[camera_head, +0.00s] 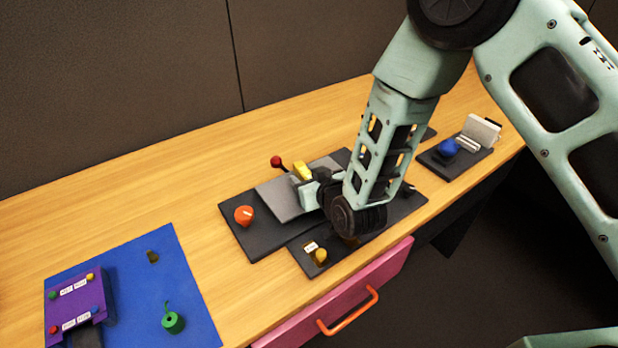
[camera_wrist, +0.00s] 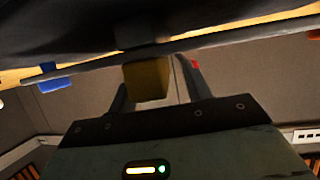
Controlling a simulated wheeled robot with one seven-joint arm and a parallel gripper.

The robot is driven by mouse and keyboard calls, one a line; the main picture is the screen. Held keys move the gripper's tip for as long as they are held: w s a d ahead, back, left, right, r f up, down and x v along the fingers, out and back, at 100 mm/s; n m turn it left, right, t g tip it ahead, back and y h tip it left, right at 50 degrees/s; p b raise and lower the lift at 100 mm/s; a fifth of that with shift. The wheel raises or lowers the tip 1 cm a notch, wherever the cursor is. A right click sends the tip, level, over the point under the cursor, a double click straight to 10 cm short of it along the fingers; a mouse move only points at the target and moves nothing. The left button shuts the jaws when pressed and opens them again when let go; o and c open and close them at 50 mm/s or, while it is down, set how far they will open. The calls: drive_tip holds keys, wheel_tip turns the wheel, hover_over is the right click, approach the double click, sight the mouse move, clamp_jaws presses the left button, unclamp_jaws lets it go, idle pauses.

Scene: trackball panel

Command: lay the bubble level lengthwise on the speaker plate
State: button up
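The bubble level is most likely the yellow block (camera_head: 303,171) at the tip of my gripper in the head view. In the wrist view the yellow-brown block (camera_wrist: 147,80) shows between my two fingers, with a gap beside the right finger. My gripper (camera_head: 311,187) is low over the grey plate (camera_head: 281,203), which I take for the speaker plate, and looks open around the block. The plate sits on a black panel. My gripper and wrist hide the plate's right part. I cannot tell whether the block touches the plate.
A red-knobbed lever (camera_head: 277,161) stands close behind the block. An orange knob (camera_head: 244,215) is left of the plate, and a small yellow knob (camera_head: 320,256) is in front. A blue ball (camera_head: 448,147) sits farther right. A blue mat (camera_head: 190,290) lies at left; bare wood separates it from the panel.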

drive_tip(key=p+v, duration=0.8)
drive_tip(key=v, duration=0.9)
drive_tip(key=shift+p, duration=0.3)
drive_tip(key=shift+s+d, duration=0.1)
drive_tip(key=shift+s, duration=0.05)
drive_tip(key=s+a+r+n+g+h, duration=0.1)
drive_tip(key=s+a+r+g, duration=0.1)
drive_tip(key=s+r+g, duration=0.4)
drive_tip(key=s+d+r+n+g+h, duration=0.1)
drive_tip(key=s+d+r+g+h, duration=0.3)
drive_tip(key=s+d+r+g, duration=0.2)
drive_tip(key=s+d+r, duration=0.2)
drive_tip(key=s+r, duration=0.2)
drive_tip(key=r, duration=0.2)
drive_tip(key=shift+s+d+r+n, duration=0.15)
drive_tip(key=shift+d+r+n, duration=0.15)
drive_tip(key=shift+d, duration=0.05)
